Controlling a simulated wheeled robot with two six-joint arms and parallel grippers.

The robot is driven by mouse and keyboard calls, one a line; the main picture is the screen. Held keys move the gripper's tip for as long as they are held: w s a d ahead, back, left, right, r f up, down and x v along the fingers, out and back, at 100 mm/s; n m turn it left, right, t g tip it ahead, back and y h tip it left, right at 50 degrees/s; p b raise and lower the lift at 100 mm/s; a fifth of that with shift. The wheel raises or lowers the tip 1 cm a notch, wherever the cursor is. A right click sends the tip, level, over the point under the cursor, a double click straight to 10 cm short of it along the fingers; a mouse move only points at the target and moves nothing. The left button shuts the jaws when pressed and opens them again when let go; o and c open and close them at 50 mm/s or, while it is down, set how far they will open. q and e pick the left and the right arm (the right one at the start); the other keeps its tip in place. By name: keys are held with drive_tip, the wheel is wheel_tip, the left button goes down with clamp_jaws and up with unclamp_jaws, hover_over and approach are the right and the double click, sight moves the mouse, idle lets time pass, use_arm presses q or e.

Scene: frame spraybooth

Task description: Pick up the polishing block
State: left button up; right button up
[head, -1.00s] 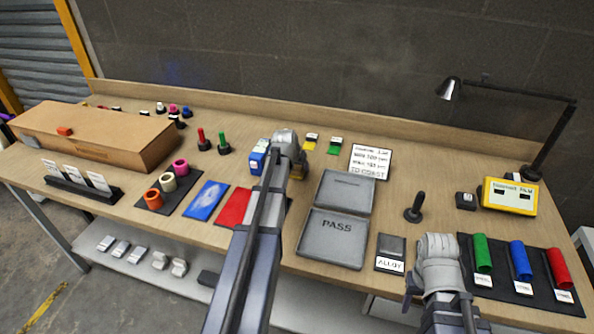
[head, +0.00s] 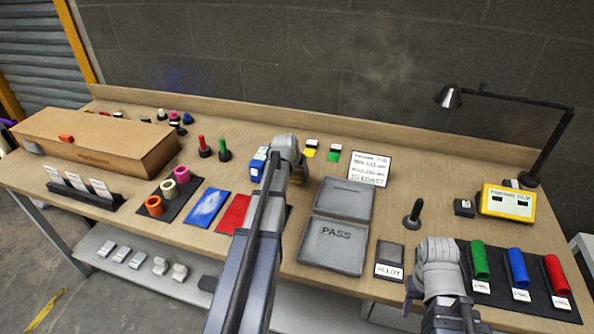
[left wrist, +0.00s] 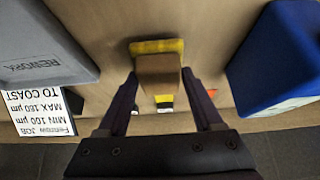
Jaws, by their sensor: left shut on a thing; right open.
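The polishing block (left wrist: 157,66), tan with a yellow edge, sits between the fingers of my left gripper (left wrist: 160,85) in the left wrist view. The gripper is shut on it. I cannot tell whether the block is clear of the bench. In the head view my left gripper (head: 293,166) is over the middle of the bench, beside a blue box, and the block (head: 298,174) is mostly hidden by the arm.
The blue box (left wrist: 278,62) stands close beside my left gripper. The grey REWORK tray (left wrist: 40,45) lies on the other side. A PASS tray (head: 333,245), an alloy plate and a dark upright handle (head: 413,212) stand between my arms. Coloured rolls (head: 517,266) lie at the right.

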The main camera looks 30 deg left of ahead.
use_arm(q)
wheel_tip(320, 180, up, 9)
drive_tip(key=p, duration=0.7)
drive_tip(key=shift+f+p, duration=0.2)
drive_tip(key=shift+p, duration=0.2)
drive_tip(key=shift+f, duration=0.1)
drive_tip(key=o, duration=0.7)
drive_tip(key=c, duration=0.5)
drive_tip(key=shift+c, duration=0.2)
